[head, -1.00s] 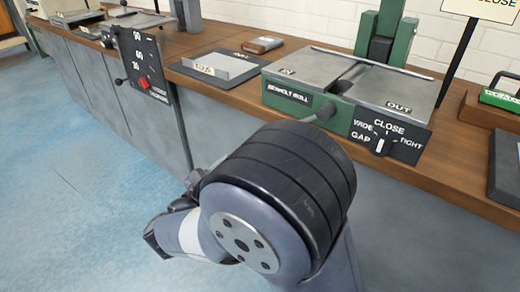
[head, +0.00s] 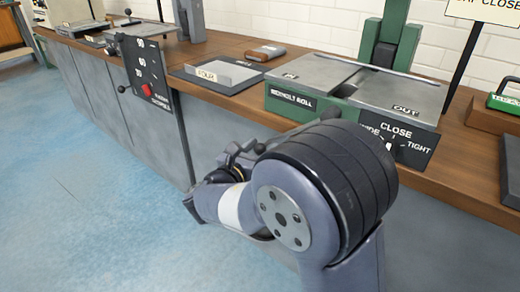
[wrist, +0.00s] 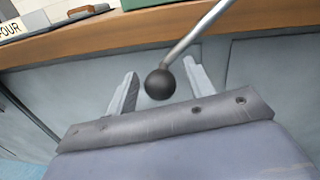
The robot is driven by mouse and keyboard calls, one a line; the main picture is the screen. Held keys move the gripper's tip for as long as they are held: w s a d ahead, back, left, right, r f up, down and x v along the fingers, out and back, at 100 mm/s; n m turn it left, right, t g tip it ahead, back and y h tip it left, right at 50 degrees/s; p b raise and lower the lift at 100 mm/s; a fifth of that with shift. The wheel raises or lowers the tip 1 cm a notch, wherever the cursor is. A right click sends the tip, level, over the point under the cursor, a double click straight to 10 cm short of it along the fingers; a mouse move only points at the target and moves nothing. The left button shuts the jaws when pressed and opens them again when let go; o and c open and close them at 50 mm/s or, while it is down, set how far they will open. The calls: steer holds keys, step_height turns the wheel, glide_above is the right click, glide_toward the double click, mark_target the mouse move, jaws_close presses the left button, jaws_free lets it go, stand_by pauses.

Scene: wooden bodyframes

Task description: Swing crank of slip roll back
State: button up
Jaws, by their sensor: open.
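The slip roll (head: 292,102) is the green and grey machine on the bench, right of centre in the head view. Its crank is a thin metal rod with a black ball knob (wrist: 160,84) in the wrist view. The knob hangs in front of the bench's front face, and the rod slants up to the right. My gripper (wrist: 163,70) is open, with one finger on each side of the knob. A gap shows between the knob and each finger.
The wooden bench edge (wrist: 130,38) runs above my fingers. A dial panel with a red knob (head: 147,89) hangs at the left front. A tray with a card (head: 225,73) lies left of the slip roll. A gap panel (head: 407,143) is at its right. The blue floor is clear at left.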

steer(key=shift+c, duration=0.3)
jaws_close()
steer(key=shift+f, duration=0.1)
